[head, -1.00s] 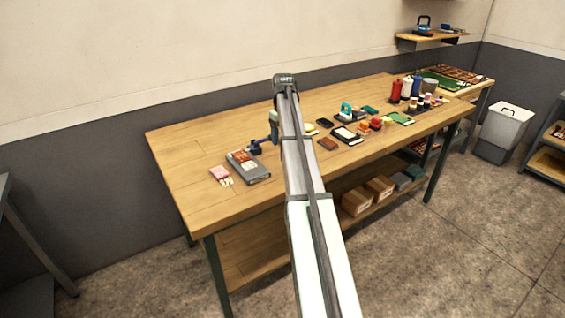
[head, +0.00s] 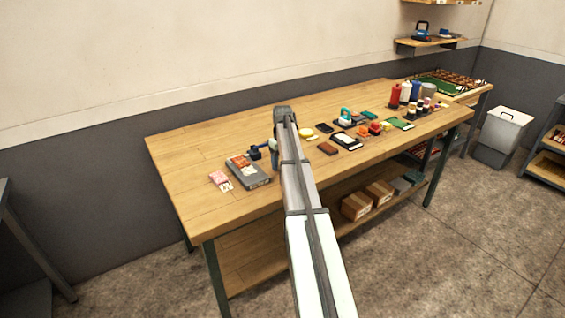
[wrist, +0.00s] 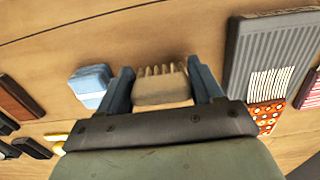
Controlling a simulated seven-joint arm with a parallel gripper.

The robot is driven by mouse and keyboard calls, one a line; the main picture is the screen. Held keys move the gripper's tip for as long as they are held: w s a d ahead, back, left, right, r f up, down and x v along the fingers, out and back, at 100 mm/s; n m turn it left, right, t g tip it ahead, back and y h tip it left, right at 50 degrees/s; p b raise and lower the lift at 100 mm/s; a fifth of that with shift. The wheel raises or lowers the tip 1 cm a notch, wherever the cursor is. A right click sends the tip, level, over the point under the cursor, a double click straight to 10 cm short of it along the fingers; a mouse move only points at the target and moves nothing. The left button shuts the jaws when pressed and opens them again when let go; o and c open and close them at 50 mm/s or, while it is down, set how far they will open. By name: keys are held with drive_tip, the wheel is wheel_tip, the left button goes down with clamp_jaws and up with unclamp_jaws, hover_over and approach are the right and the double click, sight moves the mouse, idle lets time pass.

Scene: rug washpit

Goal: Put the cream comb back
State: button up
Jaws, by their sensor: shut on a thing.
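The cream comb (wrist: 162,88), tan with a row of teeth pointing away from the wrist, is between the two blue fingers of my gripper (wrist: 163,84) in the wrist view. The fingers are shut on it. The wooden bench top (wrist: 150,40) shows beyond the teeth; I cannot tell the height of the comb above it. In the head view my gripper (head: 257,152) is a small dark blue shape over the bench, just right of the grey tray (head: 262,183). The comb cannot be made out there. The grey ribbed tray also shows in the wrist view (wrist: 265,50), right of the comb.
Red patterned pieces (head: 240,162) lie on the tray. A pink packet (head: 220,180) lies left of it. A light blue block (wrist: 90,83) sits left of my gripper. A brown block (head: 327,148) and several small items crowd the bench's right. The bench's left end is clear.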

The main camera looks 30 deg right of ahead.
drive_tip(key=shift+f, duration=0.1)
drive_tip(key=o, duration=0.9)
drive_tip(key=shift+o, duration=0.2)
wheel_tip(320, 180, up, 12)
drive_tip(key=shift+r, duration=0.1)
idle(0.4)
